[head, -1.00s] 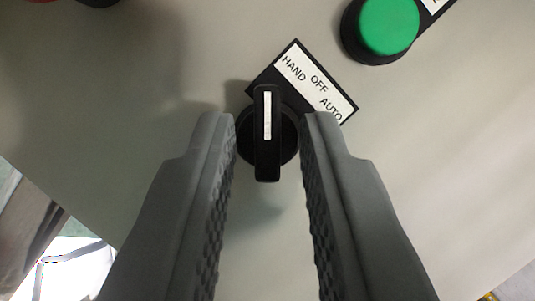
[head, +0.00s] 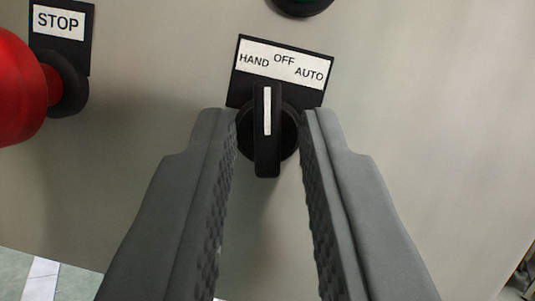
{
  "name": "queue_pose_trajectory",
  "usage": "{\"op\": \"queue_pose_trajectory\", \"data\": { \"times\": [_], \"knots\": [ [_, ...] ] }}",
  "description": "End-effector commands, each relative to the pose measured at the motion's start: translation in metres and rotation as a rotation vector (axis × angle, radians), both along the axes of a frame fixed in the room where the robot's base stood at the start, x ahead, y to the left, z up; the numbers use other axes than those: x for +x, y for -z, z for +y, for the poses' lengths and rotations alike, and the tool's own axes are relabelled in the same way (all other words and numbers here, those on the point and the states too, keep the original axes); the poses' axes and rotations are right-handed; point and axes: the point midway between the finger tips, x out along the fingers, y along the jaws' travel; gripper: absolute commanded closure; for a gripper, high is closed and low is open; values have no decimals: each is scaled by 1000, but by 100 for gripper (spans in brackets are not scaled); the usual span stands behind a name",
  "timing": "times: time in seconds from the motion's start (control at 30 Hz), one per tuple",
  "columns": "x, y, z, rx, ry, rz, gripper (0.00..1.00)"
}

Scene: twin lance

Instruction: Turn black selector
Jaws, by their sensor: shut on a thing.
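The black selector (head: 267,155) is a round knob with a raised bar handle and a white pointer stripe, on a grey panel in the middle of the head view. Its bar stands upright in the picture. The stripe points between HAND and OFF on the label plate (head: 280,65) above it, closer to OFF; AUTO is to the right. My gripper (head: 268,130) is shut on the selector, one grey ridged finger at each side of the round knob.
A red STOP button (head: 20,90) sticks out at the left, its STOP label (head: 58,20) above it. The black rim of another button (head: 302,8) is cut off at the top edge. The grey panel (head: 420,130) is bare to the right.

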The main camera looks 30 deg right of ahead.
Motion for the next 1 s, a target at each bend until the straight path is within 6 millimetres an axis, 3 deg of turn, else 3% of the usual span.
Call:
{"op": "queue_pose_trajectory", "data": {
  "times": [0.4,0.97,1.0],
  "knots": [
    [1,0,1,180,0,-84,100],
    [1,0,1,206,-1,-97,100],
    [1,0,1,206,-1,-97,72]
  ]
}}
